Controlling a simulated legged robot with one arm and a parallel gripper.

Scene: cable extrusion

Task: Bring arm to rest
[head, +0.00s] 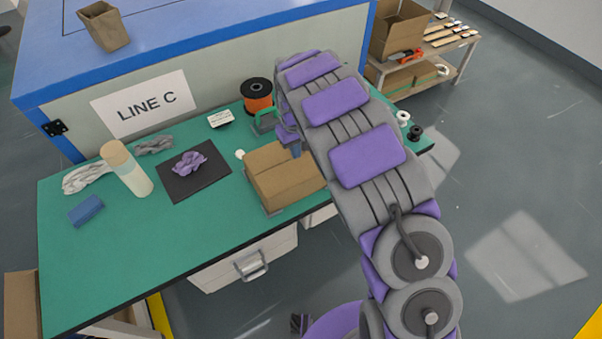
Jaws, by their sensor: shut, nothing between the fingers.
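My arm rises from the lower right of the head view and bends over the right part of the green workbench (110,255). My gripper (294,149) points down just above the back edge of a closed cardboard box (284,178), with nothing held. It is partly hidden behind my arm, and I cannot tell whether it touches the box.
A LINE C cabinet (210,70) stands behind. A shelf (455,62) stands back right. Right floor is clear.

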